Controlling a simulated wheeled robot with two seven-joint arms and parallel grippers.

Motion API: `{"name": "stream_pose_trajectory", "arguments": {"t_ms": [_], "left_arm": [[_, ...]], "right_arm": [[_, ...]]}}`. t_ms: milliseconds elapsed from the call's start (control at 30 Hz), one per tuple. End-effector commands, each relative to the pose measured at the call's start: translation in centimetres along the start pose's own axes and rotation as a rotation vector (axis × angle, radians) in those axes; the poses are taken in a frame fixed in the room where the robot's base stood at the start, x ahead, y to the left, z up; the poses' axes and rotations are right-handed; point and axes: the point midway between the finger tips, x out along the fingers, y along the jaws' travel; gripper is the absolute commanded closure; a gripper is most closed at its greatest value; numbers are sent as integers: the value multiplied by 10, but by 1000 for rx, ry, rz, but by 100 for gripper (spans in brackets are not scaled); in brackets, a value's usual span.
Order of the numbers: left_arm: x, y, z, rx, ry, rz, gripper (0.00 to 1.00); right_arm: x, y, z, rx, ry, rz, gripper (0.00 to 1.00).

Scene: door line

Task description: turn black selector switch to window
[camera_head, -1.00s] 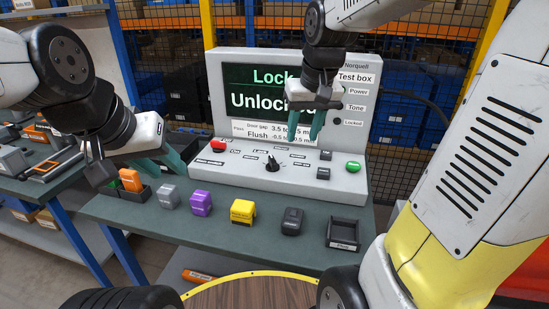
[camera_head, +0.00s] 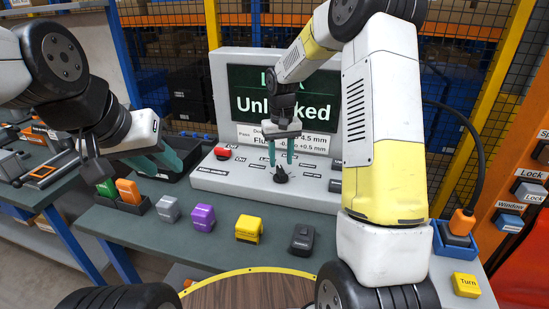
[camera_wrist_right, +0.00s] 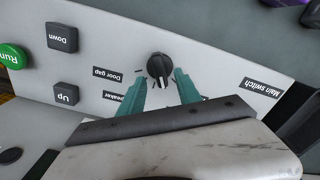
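The black selector switch (camera_head: 281,174) is a small pointed knob on the light grey sloped panel (camera_head: 225,178) of the test box. In the right wrist view the knob (camera_wrist_right: 159,67) lies just beyond and between my right fingertips. My right gripper (camera_head: 281,160) is open above it, pointing down, with the teal fingers apart and nothing held; I cannot tell if they touch the knob. The Door gap label (camera_wrist_right: 108,75) is beside the knob; no Window label around it is readable. My left gripper (camera_head: 172,160) is open and empty left of the panel.
The screen (camera_head: 255,105) behind shows "Unlocked", partly covered by my right arm. Grey (camera_head: 168,209), purple (camera_head: 203,218) and yellow (camera_head: 248,229) blocks and a dark device (camera_head: 303,240) stand in front of the panel. An orange rack with labelled parts (camera_head: 529,192) is at right.

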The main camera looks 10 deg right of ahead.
Motion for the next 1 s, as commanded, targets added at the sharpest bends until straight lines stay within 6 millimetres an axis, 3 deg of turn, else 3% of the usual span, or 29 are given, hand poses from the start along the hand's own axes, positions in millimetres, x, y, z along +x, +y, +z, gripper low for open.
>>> {"name": "stream_pose_trajectory", "arguments": {"t_ms": [200, 567, 767, 1000], "left_arm": [[0, 0, 0, 0, 0, 0, 64], [0, 0, 0, 0, 0, 0, 64], [0, 0, 0, 0, 0, 0, 64], [0, 0, 0, 0, 0, 0, 64]], "right_arm": [[28, 0, 1, 0, -2, 0, 60], [33, 0, 0, 0, 1, 0, 60], [33, 0, 0, 0, 1, 0, 99], [33, 0, 0, -4, 0, 0, 100]]}}
